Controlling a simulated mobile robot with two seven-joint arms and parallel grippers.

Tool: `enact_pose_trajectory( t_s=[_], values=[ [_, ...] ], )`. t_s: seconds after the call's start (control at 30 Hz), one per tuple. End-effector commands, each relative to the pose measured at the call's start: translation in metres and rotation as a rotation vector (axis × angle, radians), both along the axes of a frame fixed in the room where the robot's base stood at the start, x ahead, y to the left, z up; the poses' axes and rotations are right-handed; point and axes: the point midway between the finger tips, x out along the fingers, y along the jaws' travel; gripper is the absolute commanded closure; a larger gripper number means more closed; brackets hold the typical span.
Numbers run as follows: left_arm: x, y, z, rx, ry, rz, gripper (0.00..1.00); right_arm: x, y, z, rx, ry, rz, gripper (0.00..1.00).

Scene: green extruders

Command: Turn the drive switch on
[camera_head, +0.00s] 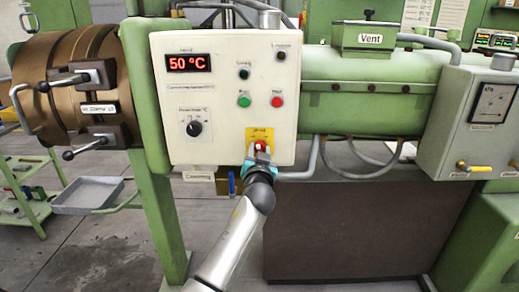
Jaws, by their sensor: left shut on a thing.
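A white control panel (172,112) is fixed on the front of the green extruder. At its lower right is a yellow plate (252,133) with a red switch knob (260,146); the plate's small label is too blurred to read. My left gripper (259,151) reaches up from below and is shut on the red knob, hiding part of it and the plate's lower part. The knob's exact angle cannot be told. My right gripper is not in view.
The panel also has a red "50 °C" display (188,62), a black dial (194,128), a green button (244,101) and a red button (277,102). A grey box (470,120) stands at right. Pipes run below the panel.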

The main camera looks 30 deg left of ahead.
Motion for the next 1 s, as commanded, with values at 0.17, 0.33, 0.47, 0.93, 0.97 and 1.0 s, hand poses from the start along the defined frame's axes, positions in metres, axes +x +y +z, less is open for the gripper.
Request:
enact_pose_trajectory(
  t_s=[0.17, 0.33, 0.47, 0.93, 0.97, 1.0],
  values=[
    [0.000, 0.000, 0.001, 0.144, 0.090, -0.001, 1.00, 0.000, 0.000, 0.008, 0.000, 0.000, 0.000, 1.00],
    [0.000, 0.000, 0.001, 0.283, 0.175, -0.001, 1.00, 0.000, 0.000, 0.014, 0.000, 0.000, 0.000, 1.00],
    [0.000, 0.000, 0.002, 0.388, 0.239, -0.001, 1.00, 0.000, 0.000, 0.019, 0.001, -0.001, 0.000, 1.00],
    [-0.001, 0.001, 0.002, 0.699, 0.429, -0.001, 1.00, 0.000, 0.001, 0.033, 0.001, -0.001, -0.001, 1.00],
    [-0.001, 0.001, 0.002, 0.712, 0.437, -0.001, 1.00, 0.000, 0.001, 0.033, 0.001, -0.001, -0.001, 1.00],
    [-0.001, 0.001, 0.001, 0.728, 0.447, -0.001, 1.00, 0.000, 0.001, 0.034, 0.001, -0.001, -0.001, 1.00]
  ],
)
